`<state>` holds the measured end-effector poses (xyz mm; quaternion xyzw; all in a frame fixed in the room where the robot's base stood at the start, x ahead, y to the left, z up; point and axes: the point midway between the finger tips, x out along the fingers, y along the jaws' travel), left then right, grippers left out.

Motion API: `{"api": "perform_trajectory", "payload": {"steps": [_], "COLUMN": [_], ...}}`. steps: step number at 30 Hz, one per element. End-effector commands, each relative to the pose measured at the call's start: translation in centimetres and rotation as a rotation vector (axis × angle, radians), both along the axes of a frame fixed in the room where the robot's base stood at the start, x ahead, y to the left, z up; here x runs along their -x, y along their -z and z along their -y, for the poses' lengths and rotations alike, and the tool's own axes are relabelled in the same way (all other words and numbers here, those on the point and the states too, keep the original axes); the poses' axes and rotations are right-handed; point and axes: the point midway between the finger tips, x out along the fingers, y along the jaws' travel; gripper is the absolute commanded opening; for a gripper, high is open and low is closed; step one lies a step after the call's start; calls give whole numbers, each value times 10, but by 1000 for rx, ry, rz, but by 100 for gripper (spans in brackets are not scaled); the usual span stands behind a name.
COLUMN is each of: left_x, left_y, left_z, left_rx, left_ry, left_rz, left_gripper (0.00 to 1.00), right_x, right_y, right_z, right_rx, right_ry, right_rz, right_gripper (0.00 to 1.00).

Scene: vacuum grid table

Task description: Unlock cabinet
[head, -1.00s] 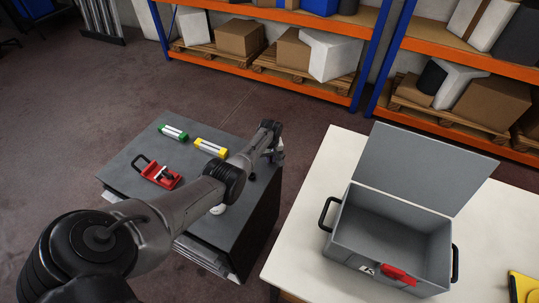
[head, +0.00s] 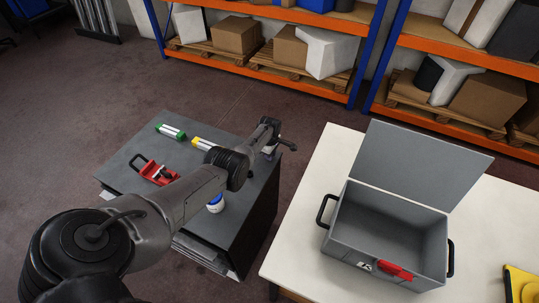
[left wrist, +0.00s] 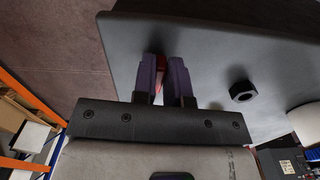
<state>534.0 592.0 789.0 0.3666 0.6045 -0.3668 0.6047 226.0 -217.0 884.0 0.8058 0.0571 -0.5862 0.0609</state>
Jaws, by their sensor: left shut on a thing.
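The dark grey cabinet (head: 130,165) stands at centre left in the head view, with several items on its top. My left arm reaches over it, and my left gripper (head: 274,143) is at its far right corner, mostly hidden by the arm's own wrist. In the left wrist view, the purple fingers of my left gripper (left wrist: 165,80) are shut on a small red thing (left wrist: 160,64), mostly hidden between them. A dark panel (left wrist: 205,50) fills the view behind the fingers. A black hexagonal knob or nut (left wrist: 243,92) is on it, right of the fingers. My right gripper is not in view.
On the cabinet are a green-and-white block (head: 170,132), a yellow-and-white block (head: 206,144), a red clamp-like device (head: 155,173) and a white-and-blue container (head: 216,204). A white table (head: 310,230) to the right bears an open grey box (head: 375,264). Shelves (head: 250,65) stand behind.

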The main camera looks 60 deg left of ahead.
Motion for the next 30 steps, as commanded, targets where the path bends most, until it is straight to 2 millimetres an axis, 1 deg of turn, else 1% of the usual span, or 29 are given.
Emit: {"api": "perform_trajectory", "payload": {"steps": [9,24,25,30], "left_x": [-1,-1,-1,-1], "left_y": [0,0,0,0], "left_z": [-1,-1,-1,-1], "left_rx": [0,-1,0,0], "left_ry": [-92,-107,-107,-106], "left_rz": [1,0,1,1], "left_gripper": [0,0,14,30], "right_x": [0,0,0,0], "right_y": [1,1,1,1], "right_z": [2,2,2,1], "right_rx": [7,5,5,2], "right_ry": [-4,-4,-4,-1], "right_rz": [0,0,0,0], "right_gripper": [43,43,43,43]}}
